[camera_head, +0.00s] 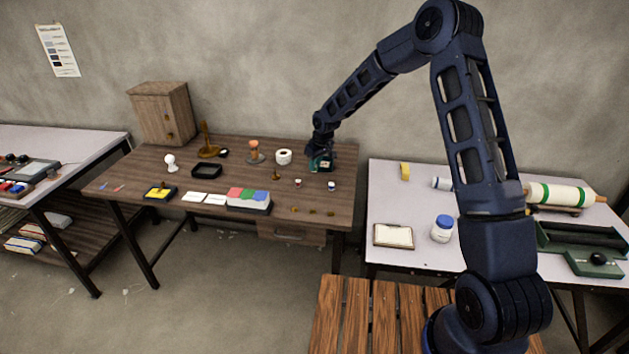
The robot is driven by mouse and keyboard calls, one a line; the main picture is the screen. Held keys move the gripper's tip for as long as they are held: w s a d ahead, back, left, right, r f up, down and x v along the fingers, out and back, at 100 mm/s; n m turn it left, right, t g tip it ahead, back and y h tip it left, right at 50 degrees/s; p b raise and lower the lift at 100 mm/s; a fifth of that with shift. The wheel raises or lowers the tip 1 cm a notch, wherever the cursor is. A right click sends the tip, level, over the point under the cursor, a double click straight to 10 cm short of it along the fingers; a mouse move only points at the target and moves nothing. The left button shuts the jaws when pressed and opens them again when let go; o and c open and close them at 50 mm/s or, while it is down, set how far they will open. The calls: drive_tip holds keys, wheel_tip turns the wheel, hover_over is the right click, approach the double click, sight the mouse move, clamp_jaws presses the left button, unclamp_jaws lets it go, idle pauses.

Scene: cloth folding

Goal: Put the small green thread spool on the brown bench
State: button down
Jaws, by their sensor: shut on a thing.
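My gripper (320,166) is small in view, at the right rear part of the brown wooden bench (150,180), over or near its top. It is shut on a small green thing, which I take for the green thread spool (323,162). The arm and fingers hide much of it. I cannot tell whether the spool touches the bench top or hangs a little above it.
A pad tray (249,201) lies further left. A pale table (390,208) stands right, and a slatted wooden surface (355,315) is in front.

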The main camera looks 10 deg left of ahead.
drive_tip(key=shift+f, duration=4.05)
drive_tip(key=shift+f, duration=0.1)
drive_tip(key=c, duration=1.3)
unclamp_jaws()
drive_tip(key=v, duration=1.2)
